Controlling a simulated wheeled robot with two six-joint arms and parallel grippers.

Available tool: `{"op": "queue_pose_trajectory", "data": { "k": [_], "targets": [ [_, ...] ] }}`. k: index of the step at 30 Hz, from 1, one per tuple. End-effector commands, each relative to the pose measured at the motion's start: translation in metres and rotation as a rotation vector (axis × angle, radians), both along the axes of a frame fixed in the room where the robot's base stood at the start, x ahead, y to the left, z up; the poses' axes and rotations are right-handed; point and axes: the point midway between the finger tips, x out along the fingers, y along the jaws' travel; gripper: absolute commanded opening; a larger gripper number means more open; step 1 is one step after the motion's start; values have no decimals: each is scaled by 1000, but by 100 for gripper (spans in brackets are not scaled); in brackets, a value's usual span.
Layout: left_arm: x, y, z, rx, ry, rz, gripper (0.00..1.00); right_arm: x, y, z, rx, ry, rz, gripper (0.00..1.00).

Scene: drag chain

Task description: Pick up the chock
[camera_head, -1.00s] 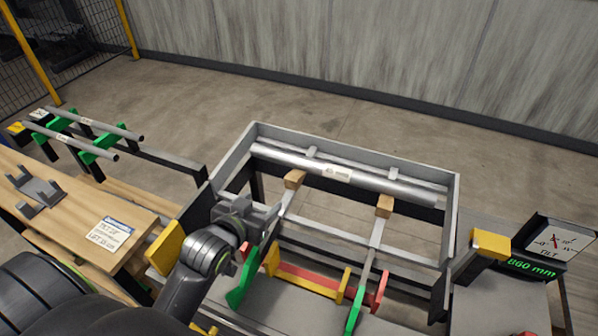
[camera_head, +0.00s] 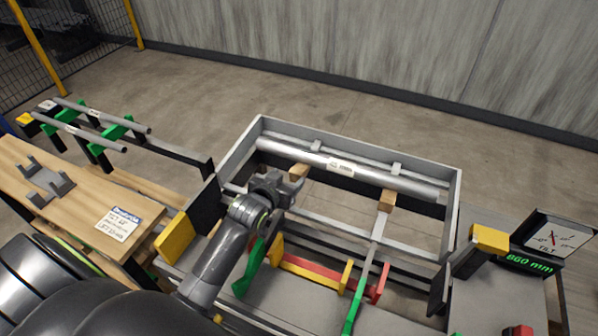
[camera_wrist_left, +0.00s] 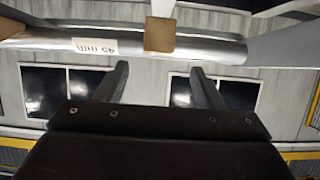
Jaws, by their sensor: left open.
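Two small wooden chocks rest against the front of the silver bar (camera_head: 360,176) labelled "45 mm". The left chock (camera_head: 299,171) shows only partly behind my gripper; the right chock (camera_head: 386,200) is fully clear. My left gripper (camera_head: 296,184) is open and empty, just on the near side of the left chock. In the left wrist view, one chock (camera_wrist_left: 160,34) sits ahead of the two apart fingers (camera_wrist_left: 160,68), roughly centred between them and not between the tips. My right gripper is not in view.
A grey frame (camera_head: 456,195) surrounds the bar, with rails and green and red levers in front. A wooden bench (camera_head: 85,205) stands at the left, with a rack of bars (camera_head: 100,115) behind it. A tilt display (camera_head: 550,240) reading 860 mm stands at the right.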

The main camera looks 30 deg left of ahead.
Motion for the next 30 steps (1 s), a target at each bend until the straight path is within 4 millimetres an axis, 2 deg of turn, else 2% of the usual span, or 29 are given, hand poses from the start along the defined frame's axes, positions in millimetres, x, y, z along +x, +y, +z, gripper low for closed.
{"op": "queue_pose_trajectory", "data": {
  "k": [12,22,30],
  "targets": [
    [38,-1,-19,0,-1,-1,62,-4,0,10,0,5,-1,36],
    [42,0,-22,1,0,0,62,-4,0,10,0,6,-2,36],
    [42,0,-22,1,0,0,28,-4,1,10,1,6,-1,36]
  ]
}}
